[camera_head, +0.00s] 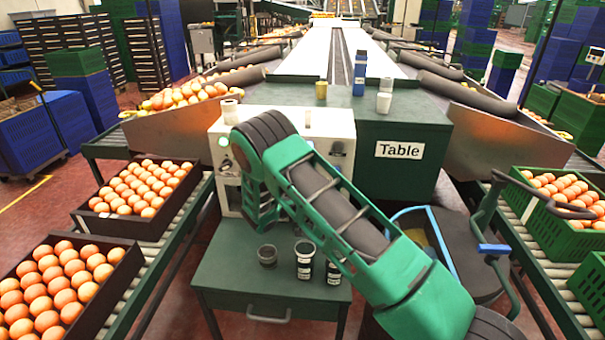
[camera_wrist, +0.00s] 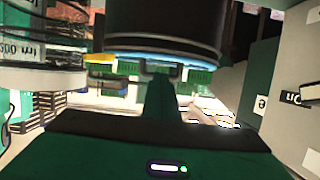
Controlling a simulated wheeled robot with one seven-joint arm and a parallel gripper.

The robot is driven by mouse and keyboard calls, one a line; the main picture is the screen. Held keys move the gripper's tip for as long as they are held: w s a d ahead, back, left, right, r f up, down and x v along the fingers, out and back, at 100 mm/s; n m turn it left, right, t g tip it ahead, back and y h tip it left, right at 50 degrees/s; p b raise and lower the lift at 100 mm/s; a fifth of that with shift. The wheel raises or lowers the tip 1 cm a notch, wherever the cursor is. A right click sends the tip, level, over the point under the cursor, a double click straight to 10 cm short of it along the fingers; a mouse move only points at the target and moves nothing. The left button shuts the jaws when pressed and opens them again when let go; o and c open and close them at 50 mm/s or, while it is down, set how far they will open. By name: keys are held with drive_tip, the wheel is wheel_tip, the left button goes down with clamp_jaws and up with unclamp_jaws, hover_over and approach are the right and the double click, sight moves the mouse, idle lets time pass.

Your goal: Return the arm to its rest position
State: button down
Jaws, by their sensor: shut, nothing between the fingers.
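My arm crosses the head view from the lower right up to a bent elbow left of centre. Its far part hangs down from the elbow in front of a pale box-shaped machine (camera_head: 325,130). The fingers cannot be made out in that view. In the wrist view my gripper (camera_wrist: 160,82) shows as a green body with a small lit indicator and a narrow green upright part. It is shut and holds nothing. A black round body with a blue ring fills the top of the wrist view; I cannot tell what it is.
Dark cups, including a small one (camera_head: 267,255), stand on the green front stand (camera_head: 225,275), close below my arm. A clear 200 ml beaker (camera_wrist: 40,50) is near in the wrist view. Crates of oranges (camera_head: 120,228) line the left conveyor; green crates (camera_head: 555,225) stand right.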

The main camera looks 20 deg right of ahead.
drive_tip(key=s+d+r+n+t+y, duration=0.1)
drive_tip(key=s+d+r+n+y, duration=0.3)
drive_tip(key=s+r, duration=0.3)
drive_tip(key=s+d+r+n+y, duration=0.3)
drive_tip(key=s+d+r+y, duration=0.15)
drive_tip(key=r, duration=0.35)
drive_tip(key=s+a+r+n+t+y, duration=0.2)
drive_tip(key=s+a+r+n, duration=0.1)
drive_tip(key=s, duration=0.6)
drive_tip(key=s+a+r+n+t+y, duration=0.2)
drive_tip(key=s+n, duration=0.4)
drive_tip(key=s, duration=0.4)
drive_tip(key=a+r, duration=0.1)
drive_tip(key=a, duration=0.1)
drive_tip(key=shift+a+n+t+y, duration=0.3)
drive_tip(key=shift+t+y, duration=0.05)
drive_tip(key=shift+t, duration=0.05)
drive_tip(key=shift+s+r, duration=0.1)
drive_tip(key=shift+w+d+f, duration=0.1)
drive_tip(key=shift+w+f, duration=0.15)
drive_tip(key=shift+w, duration=0.35)
